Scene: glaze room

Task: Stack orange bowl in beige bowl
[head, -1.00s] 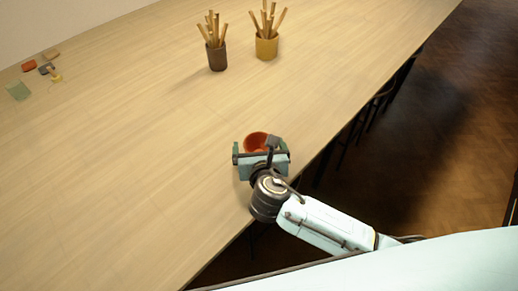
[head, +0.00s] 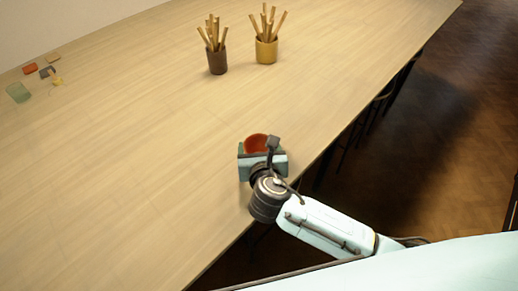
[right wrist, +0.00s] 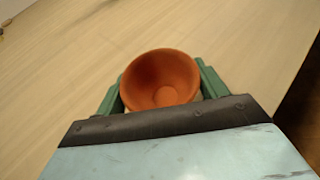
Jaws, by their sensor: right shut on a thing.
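The orange bowl (head: 256,143) is near the table's right edge, just beyond my right gripper (head: 260,152) in the head view. In the right wrist view the orange bowl (right wrist: 160,78) sits upright and empty between the two green fingers, which are closed against its sides. A little pale colour shows by the fingers under its rim; I cannot tell whether this is the beige bowl or the table. No beige bowl shows clearly in either view. My left gripper is not in view.
A dark brown cup (head: 217,60) and a yellow cup (head: 266,49) hold sticks at the back of the wooden table (head: 130,150). Several small blocks and a green glass-like piece (head: 18,92) lie at the far left. The table's middle is clear.

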